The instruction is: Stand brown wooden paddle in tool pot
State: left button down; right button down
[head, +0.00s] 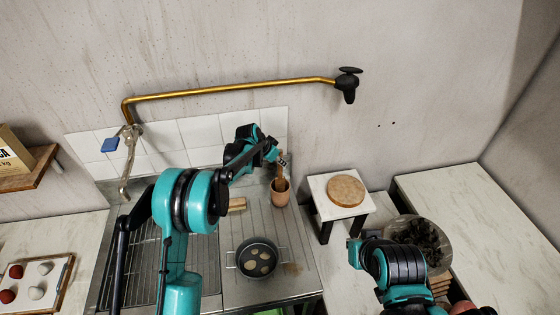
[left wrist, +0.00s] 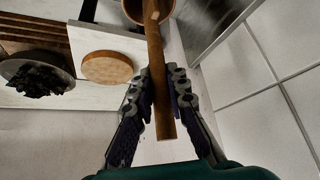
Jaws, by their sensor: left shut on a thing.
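The brown wooden paddle (head: 281,172) is held nearly upright, its lower end at the mouth of the terracotta-coloured tool pot (head: 280,197). My left gripper (head: 282,161) is shut on the paddle's upper part, above the pot. In the left wrist view the paddle (left wrist: 154,45) runs between the two fingers of the gripper (left wrist: 160,84) and overlaps the pot (left wrist: 133,10), partly cut off at the top edge. How deep the paddle reaches inside the pot is hidden. My right arm shows at the lower right of the head view, but its fingers do not show.
The pot stands on the steel drainboard (head: 232,282) near the tiled splashback. A two-handled pan (head: 257,259) stands in front of it. To the right, a small white stand (head: 323,205) carries a round wooden disc (head: 346,191), with a bowl of dark lumps (head: 418,240) beyond.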

pick_arm(q)
jog(key=shift+f, duration=0.45)
jog(key=c, duration=1.4)
grip_release()
jog(key=v, duration=1.2)
jog(key=shift+s, duration=0.1)
